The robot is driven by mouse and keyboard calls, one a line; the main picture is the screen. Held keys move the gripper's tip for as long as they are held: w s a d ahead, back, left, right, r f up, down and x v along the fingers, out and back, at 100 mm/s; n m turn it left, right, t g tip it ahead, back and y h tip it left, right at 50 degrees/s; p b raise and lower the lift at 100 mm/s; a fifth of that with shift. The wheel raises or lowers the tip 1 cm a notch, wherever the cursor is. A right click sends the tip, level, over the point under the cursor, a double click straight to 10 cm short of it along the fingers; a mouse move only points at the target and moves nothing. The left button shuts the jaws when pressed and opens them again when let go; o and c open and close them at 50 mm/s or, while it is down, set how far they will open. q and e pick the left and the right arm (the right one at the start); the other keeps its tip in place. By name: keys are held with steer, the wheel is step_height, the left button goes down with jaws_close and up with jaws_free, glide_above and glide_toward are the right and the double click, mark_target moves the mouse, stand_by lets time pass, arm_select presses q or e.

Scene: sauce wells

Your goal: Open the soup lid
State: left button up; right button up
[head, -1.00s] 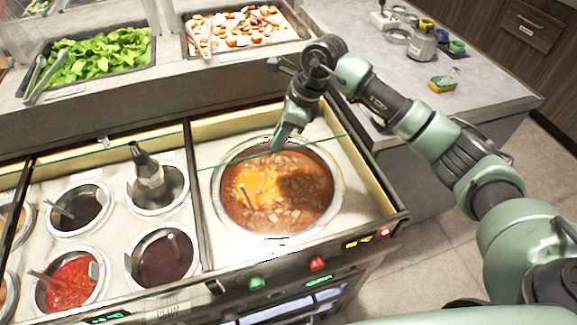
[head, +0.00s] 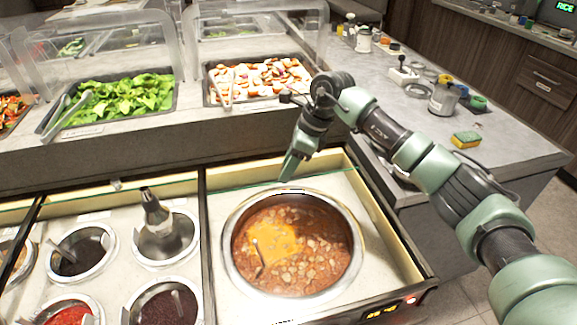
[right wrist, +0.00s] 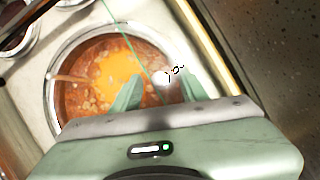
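The soup well (head: 236,268) is a round steel-rimmed pot in the right part of the counter, and orange-brown soup (head: 300,250) shows in it. A clear glass sheet, perhaps the soup lid, shows only as a thin green edge (head: 325,177) near the well's back rim. My right gripper (head: 290,172) points down at that edge, just behind the rim. In the right wrist view my right gripper (right wrist: 160,92) has its fingers apart. A small bright part with a dark outline (right wrist: 170,75) lies between them; I cannot tell what it is or whether they touch it. My left gripper is out of view.
Smaller sauce wells (head: 80,250) stand to the left, one with a dark nozzle (head: 155,210) in it. A yellow-green sponge (head: 466,139) and jars lie on the right counter.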

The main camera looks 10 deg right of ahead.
steer(key=b+v, duration=0.1)
steer(key=v, duration=0.7)
stand_by(0.4)
